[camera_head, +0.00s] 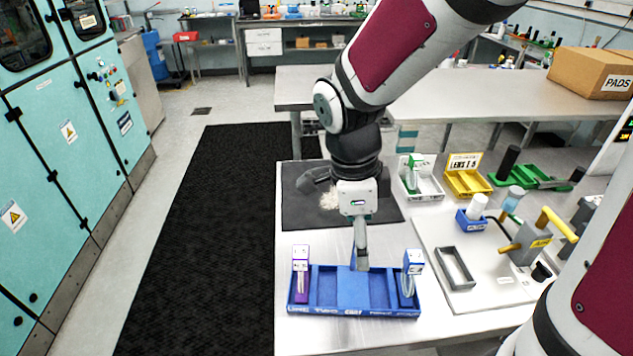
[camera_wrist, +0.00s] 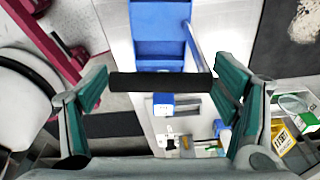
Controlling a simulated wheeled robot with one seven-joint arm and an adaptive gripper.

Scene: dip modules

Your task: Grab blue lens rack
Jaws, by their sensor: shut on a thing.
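The blue lens rack (camera_head: 325,288) is a long tray with compartments on the front of the metal table. A purple-based module (camera_head: 300,270) stands at its left end and a blue-based module (camera_head: 412,264) at its right end. My gripper (camera_head: 360,265) points down over the rack's middle. In the wrist view the rack (camera_wrist: 158,14) lies beyond a black bar (camera_wrist: 160,83) held across between my fingers. A thin grey rod (camera_wrist: 196,46) runs from beside the rack to the bar's right end, like a handle. In the head view my finger hides the bar.
To the right are a grey plate (camera_head: 433,235) with a grey frame (camera_head: 455,268), a blue glue holder (camera_head: 470,222) and a yellow-handled tool (camera_head: 550,225). A white rack (camera_head: 428,187), yellow lens tray (camera_head: 466,183) and green tray (camera_head: 535,182) stand behind. A dark mat (camera_head: 300,212) lies behind the rack.

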